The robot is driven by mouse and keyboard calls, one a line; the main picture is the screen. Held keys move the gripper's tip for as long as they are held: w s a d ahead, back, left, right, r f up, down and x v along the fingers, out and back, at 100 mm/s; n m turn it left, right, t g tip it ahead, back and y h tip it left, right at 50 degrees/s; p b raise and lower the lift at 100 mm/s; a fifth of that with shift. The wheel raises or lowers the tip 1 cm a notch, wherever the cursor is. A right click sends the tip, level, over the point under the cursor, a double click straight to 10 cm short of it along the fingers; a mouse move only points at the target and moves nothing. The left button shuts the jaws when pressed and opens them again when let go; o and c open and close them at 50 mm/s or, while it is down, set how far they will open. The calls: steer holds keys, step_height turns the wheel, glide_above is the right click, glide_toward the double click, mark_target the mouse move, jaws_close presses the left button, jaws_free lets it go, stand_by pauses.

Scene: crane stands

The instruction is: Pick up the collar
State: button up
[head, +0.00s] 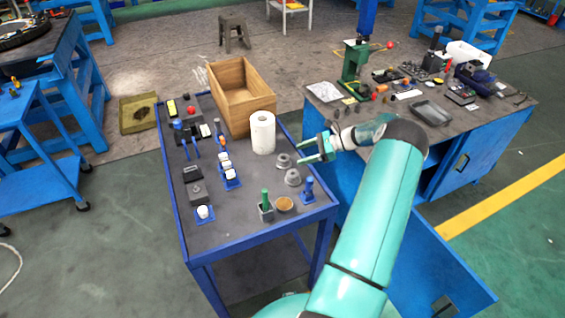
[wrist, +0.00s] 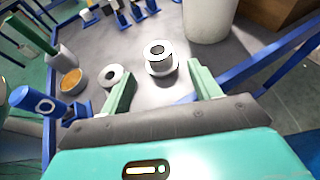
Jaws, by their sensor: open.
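Two grey flanged rings that look like collars stand on the blue-edged table; I cannot tell which one the task means. One collar (head: 283,160) is farther back and the other (head: 293,178) nearer. In the wrist view, one collar (wrist: 160,60) lies ahead, roughly between the fingertips, with its round hole showing; the other collar (wrist: 112,76) is left, partly hidden by the left finger. My gripper (head: 302,152) is open and empty, above the table's right edge beside the collars. Its two green fingers (wrist: 160,78) show apart in the wrist view, not touching either collar.
A white paper roll (head: 262,132) stands just behind the collars, with a wooden box (head: 240,92) beyond. A brown-filled cup (head: 284,204) and blue post (head: 308,190) stand in front. A second workbench (head: 460,122) holding many tools is to the right.

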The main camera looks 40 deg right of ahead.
mark_target(281, 158)
steer(key=x, duration=0.8)
steer(key=shift+r, duration=0.3)
steer(key=c, duration=1.3)
jaws_close()
steer(key=shift+r, duration=0.2)
